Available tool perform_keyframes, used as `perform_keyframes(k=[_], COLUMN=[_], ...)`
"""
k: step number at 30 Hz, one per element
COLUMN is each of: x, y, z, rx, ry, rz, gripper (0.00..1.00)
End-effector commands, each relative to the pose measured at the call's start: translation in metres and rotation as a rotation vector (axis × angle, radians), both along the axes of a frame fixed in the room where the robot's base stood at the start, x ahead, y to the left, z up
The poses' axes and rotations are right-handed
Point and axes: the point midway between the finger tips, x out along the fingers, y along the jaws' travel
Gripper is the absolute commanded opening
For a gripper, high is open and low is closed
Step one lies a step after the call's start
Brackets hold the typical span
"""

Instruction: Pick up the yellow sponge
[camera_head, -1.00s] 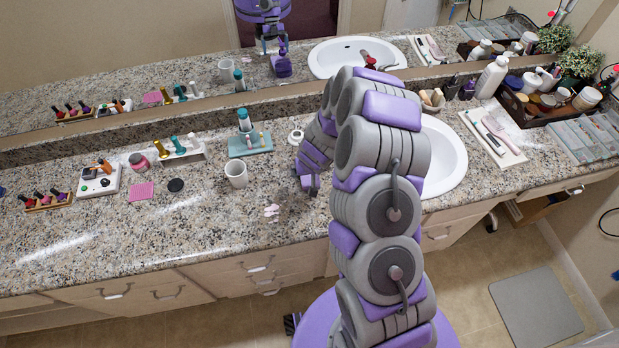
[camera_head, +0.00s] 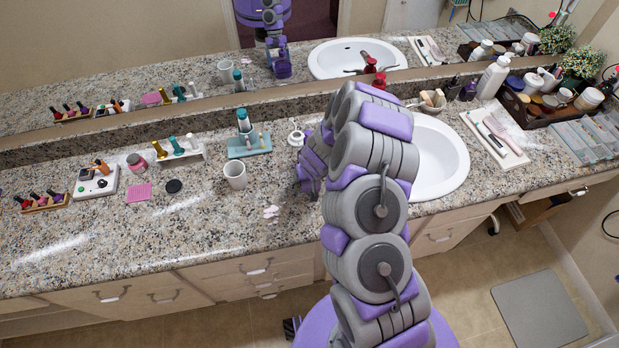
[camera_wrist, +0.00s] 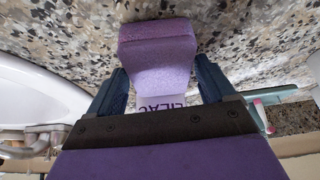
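I see no yellow sponge in either view. In the wrist view, a purple block (camera_wrist: 158,45) with a paler lower part marked "LILAC" is in front of my gripper (camera_wrist: 162,75). The two dark blue fingers are apart, one on each side of the block's paler part. Narrow gaps seem to show beside it, and I cannot tell whether either finger touches. In the head view my gripper (camera_head: 306,182) is low over the counter, left of the sink, and partly hidden by my arm. The block is not visible there.
The speckled counter (camera_head: 220,215) has a white mug (camera_head: 235,175), a teal tray (camera_head: 250,148) and a pink square (camera_head: 138,193) on the left. The sink (camera_head: 440,160) is right of my arm. A white tray (camera_head: 500,145) and dark organizer (camera_head: 530,115) stand further right. The mirror is behind.

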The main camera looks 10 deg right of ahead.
Motion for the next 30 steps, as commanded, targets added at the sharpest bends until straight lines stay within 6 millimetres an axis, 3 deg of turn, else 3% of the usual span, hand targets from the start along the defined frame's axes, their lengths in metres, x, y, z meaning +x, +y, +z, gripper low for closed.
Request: perform_keyframes(k=[14,30], x=[0.000,-0.001], y=[0.000,0.000], z=[0.000,0.010], rx=[0.000,0.000], ry=[0.000,0.000], rz=[0.000,0.001], gripper=[0.39,0.36])
